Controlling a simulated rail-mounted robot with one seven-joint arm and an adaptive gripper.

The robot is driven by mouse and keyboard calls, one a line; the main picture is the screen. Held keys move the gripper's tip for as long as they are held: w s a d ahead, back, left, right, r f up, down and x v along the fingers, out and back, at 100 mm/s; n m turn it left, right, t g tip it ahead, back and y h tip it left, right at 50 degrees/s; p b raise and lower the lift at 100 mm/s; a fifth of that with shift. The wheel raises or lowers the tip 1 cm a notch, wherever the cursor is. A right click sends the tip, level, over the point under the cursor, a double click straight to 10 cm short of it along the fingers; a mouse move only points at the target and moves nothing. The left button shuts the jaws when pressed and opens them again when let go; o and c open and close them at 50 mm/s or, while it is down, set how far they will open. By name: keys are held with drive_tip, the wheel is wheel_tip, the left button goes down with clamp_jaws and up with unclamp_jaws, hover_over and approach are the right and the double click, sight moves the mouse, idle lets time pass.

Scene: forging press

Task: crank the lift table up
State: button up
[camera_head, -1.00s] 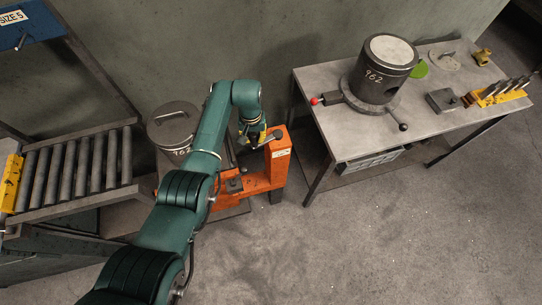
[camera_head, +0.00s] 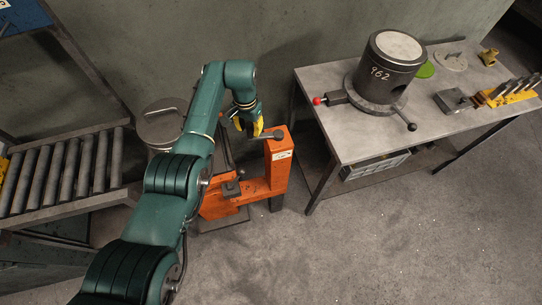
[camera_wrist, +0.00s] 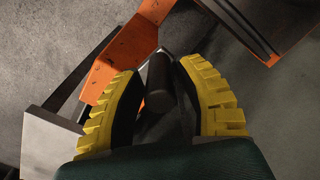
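The orange lift table frame (camera_head: 268,180) stands on the floor between the roller rack and the workbench. Its dark crank arm (camera_head: 270,134) is at the top of the orange post (camera_head: 280,156). My gripper (camera_head: 256,127) is at the left end of the crank, pointing down. In the wrist view, the dark cylindrical crank handle (camera_wrist: 160,84) lies between the two yellow-backed fingers (camera_wrist: 162,100). The fingers are apart, with narrow gaps showing beside the handle. Contact at the far side is hard to tell. The orange frame (camera_wrist: 125,55) shows behind it.
A grey lidded container (camera_head: 162,124) stands left of the post, partly behind my arm. A roller rack (camera_head: 70,172) is at left. A workbench (camera_head: 335,135) at right carries a dark cylinder marked 962 (camera_head: 388,70) and tools. Floor in front is clear.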

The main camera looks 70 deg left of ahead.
drive_tip(key=shift+o, duration=0.9)
drive_tip(key=shift+r, duration=0.1)
wheel_tip(320, 180, up, 8)
drive_tip(key=p, duration=0.7)
drive_tip(key=shift+r+p, duration=0.1)
drive_tip(key=shift+p, duration=0.2)
